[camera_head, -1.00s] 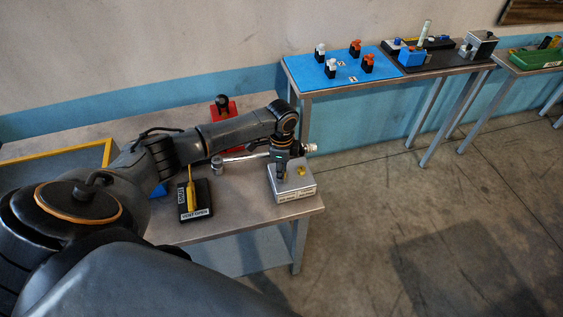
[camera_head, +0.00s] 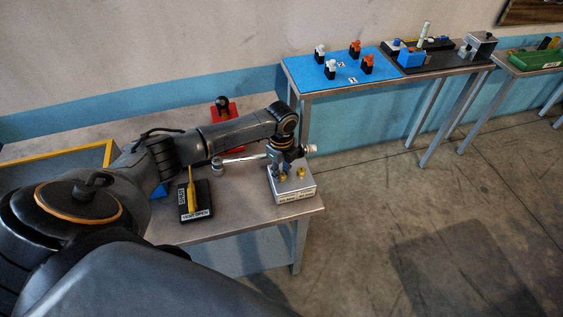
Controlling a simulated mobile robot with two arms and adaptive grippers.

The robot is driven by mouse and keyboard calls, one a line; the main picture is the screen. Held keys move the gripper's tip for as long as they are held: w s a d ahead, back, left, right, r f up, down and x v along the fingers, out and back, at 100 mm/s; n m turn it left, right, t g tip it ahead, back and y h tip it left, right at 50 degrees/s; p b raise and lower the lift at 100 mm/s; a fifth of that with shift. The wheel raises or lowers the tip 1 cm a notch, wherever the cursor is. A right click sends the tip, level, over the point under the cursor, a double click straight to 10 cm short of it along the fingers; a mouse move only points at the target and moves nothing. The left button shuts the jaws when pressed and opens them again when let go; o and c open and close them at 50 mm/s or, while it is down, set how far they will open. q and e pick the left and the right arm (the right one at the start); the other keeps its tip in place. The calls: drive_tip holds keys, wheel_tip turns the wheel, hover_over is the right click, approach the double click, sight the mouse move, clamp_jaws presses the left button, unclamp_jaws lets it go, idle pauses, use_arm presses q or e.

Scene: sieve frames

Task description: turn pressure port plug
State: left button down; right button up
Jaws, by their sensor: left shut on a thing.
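A light grey block (camera_head: 294,194) with a labelled front face stands near the right front corner of the near table. Two small brass plugs show on its top, a front-left one (camera_head: 283,177) and a back-right one (camera_head: 301,171). My left gripper (camera_head: 280,170) points down over the block's left part and is shut at the front-left plug. Its fingers partly hide that plug, so the exact grip is hard to see. I cannot read the labels to tell which plug is the pressure port one. My right gripper is not in view.
A black base with a yellow lever (camera_head: 193,197) stands left of the block. A blue board (camera_head: 340,69) with several fittings is on the back table.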

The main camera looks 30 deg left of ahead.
sight(282, 174)
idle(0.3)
use_arm(q)
drive_tip(key=c, duration=1.1)
unclamp_jaws()
wheel_tip(282, 174, up, 12)
drive_tip(key=shift+r, duration=0.1)
